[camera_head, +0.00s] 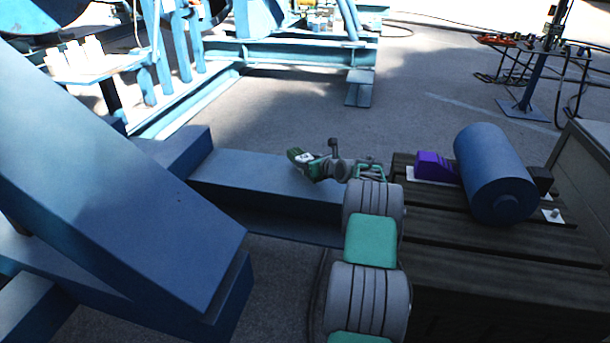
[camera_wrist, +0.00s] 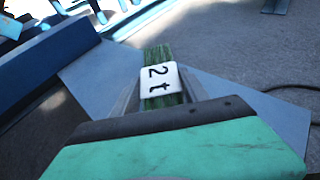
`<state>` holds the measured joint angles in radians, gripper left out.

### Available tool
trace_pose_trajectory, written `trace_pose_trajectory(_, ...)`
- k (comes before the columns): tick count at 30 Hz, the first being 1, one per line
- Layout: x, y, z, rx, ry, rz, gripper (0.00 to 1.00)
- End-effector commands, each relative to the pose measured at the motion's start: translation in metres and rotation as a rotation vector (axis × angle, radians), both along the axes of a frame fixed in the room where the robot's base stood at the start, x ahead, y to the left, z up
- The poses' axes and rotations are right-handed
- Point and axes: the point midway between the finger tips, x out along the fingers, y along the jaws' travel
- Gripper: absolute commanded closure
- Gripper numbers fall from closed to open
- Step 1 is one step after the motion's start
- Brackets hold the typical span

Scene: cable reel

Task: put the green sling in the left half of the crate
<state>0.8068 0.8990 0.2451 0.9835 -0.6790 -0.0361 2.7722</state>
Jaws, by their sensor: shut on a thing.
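The green sling (camera_head: 296,154) is a small folded bundle with a white label. In the wrist view the green sling (camera_wrist: 158,54) lies between my two fingers, and its label reads "2 t". My gripper (camera_head: 315,167) is shut on it, with a finger on each side. In the head view both are over the blue steel beam (camera_head: 265,178). I cannot tell whether the sling touches the beam. No crate is clearly recognisable in either view.
A dark slatted wooden deck (camera_head: 480,265) at the right carries a blue cylinder (camera_head: 494,170) and a purple block (camera_head: 435,167). A grey box-like wall (camera_head: 590,155) stands at the right edge. A large blue sloping beam (camera_head: 110,190) fills the left. Open floor (camera_head: 440,90) lies beyond.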

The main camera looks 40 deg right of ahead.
Motion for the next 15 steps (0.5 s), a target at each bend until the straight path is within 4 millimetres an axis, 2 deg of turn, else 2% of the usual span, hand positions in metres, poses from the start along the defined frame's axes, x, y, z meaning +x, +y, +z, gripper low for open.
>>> trace_pose_trajectory(4,0.004,0.000,-0.028,-0.001,-0.001,0.001,1.00)
trace_pose_trajectory(6,0.004,0.001,-0.035,-0.002,-0.002,0.002,1.00)
trace_pose_trajectory(15,0.005,0.002,-0.034,-0.002,-0.002,0.003,1.00)
